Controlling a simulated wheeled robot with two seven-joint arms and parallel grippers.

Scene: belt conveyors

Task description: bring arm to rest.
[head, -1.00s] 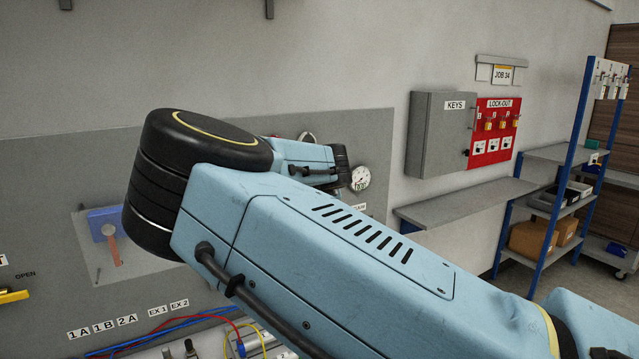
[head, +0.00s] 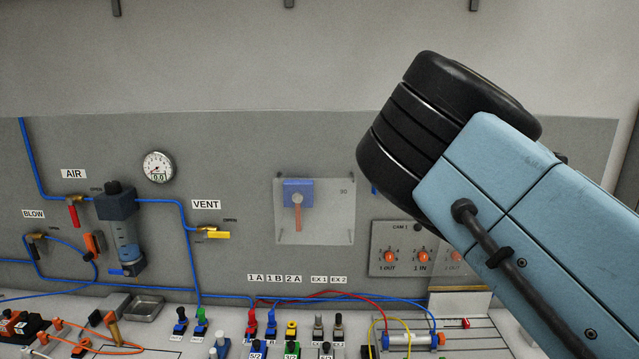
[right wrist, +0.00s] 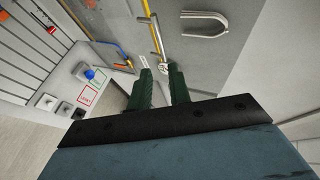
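My right arm (head: 560,220), light blue with a black ribbed joint, is raised across the right of the head view. Its gripper is outside that view. In the right wrist view the right gripper (right wrist: 160,72) shows two dark green fingers with a gap between them. It is open and I see nothing held in it. My left arm and left gripper are not in view.
Coloured plugs line the bench below. The right wrist view shows a grey U-shaped piece (right wrist: 205,16) beyond the fingers.

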